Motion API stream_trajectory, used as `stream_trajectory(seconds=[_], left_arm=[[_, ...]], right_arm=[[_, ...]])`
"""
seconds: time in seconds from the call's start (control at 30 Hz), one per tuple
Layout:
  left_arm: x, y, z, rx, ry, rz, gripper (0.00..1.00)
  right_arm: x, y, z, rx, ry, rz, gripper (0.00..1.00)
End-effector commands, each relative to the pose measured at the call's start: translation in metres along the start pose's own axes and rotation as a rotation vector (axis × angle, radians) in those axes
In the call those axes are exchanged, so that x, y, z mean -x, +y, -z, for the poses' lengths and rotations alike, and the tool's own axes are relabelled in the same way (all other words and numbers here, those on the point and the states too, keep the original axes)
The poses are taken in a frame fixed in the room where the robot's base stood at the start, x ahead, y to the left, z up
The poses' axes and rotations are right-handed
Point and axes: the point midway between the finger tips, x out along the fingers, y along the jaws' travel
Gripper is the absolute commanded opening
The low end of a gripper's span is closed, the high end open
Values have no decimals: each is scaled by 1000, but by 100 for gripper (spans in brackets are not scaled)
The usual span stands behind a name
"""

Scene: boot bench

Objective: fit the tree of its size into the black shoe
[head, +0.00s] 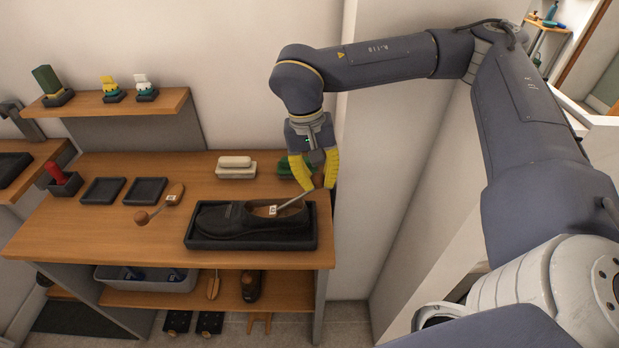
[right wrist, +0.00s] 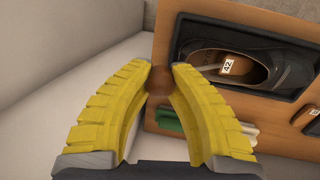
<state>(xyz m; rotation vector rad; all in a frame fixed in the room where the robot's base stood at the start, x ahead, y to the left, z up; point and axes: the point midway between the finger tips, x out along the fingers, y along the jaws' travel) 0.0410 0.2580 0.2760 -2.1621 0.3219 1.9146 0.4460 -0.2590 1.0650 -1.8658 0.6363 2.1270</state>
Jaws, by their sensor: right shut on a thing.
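The black shoe (head: 222,222) lies in a dark tray (head: 250,242) on the bench, its opening toward the right. A shoe tree (head: 264,211) with a white label sits in the shoe's opening; the label reads 42 in the right wrist view (right wrist: 228,65). A thin rod runs from it up to a brown knob (right wrist: 160,80). My right gripper (head: 317,184) is shut on that knob, above the shoe's heel end. How far the tree reaches into the toe is hidden. Another wooden tree (head: 172,196) with a label lies on the bench to the left. My left gripper is not in view.
Two empty dark trays (head: 104,190) and a holder with a red item (head: 62,178) stand at the bench's left. A pale brush (head: 236,167) and a green one (head: 290,166) lie at the back. A shelf (head: 120,102) hangs above; a grey bin (head: 147,283) is below.

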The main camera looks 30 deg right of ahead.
Motion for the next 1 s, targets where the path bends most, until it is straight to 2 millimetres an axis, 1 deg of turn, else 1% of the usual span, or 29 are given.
stream_trajectory(seconds=[0.03, 1.0], left_arm=[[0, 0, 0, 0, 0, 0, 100], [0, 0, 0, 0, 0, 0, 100]], right_arm=[[-10, 10, -1, -15, -21, -7, 0], [-14, 33, -1, -18, -22, -8, 0]])
